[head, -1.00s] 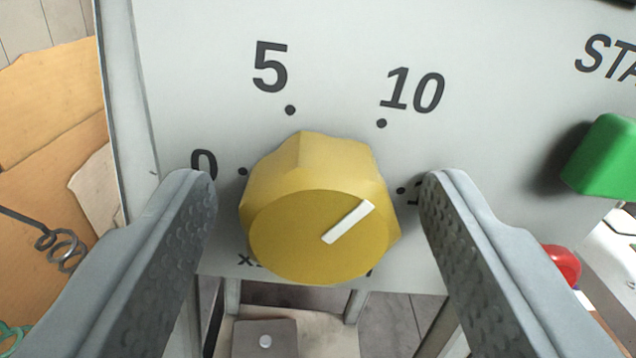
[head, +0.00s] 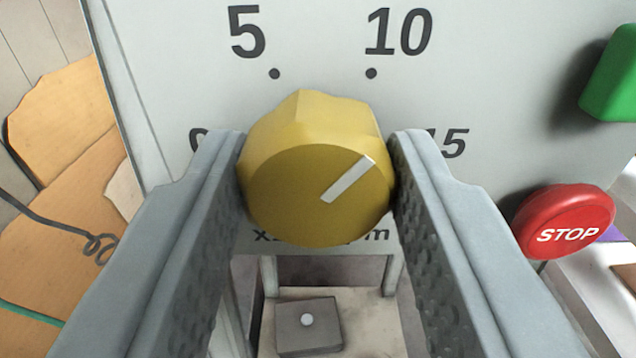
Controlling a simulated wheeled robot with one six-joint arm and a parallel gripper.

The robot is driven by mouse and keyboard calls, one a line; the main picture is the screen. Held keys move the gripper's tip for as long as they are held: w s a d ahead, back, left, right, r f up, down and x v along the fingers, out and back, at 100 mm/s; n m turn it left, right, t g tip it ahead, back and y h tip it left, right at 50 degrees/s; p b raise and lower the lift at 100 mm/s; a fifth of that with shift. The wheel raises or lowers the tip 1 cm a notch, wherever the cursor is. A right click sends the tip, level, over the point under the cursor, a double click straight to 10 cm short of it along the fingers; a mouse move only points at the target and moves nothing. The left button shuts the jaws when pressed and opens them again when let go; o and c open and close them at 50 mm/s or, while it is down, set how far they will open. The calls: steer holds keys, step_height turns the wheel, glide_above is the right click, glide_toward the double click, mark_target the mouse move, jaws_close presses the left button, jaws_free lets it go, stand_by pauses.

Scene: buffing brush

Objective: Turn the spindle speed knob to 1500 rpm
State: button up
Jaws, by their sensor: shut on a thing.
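The yellow spindle speed knob (head: 300,190) sits on a light grey panel (head: 310,45) in the middle of the head view. Its white pointer line slants up and to the right, between the 10 and 15 marks as seen from here. The dial reads 0, 5, 10 and 15, with partly hidden lettering below the knob. The 0 and the dots by 0 and 15 are partly or wholly hidden. My gripper (head: 317,165) is shut on the knob, one finger against its left side and one against its right.
A red STOP button (head: 565,222) lies right of my right finger, with a green button (head: 612,75) above it. Orange-brown sheets (head: 65,130) and a dark coiled wire (head: 95,245) are at the left. A grey block (head: 308,325) is below the panel.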

steer(key=m, duration=0.5)
steer(key=shift+m, duration=2.5)
steer(key=shift+f, duration=0.1)
steer(key=o, duration=1)
steer(key=s+a, duration=0.1)
steer(key=s, duration=1.6)
steer(key=shift+s, duration=0.2)
steer(key=shift+a, duration=0.1)
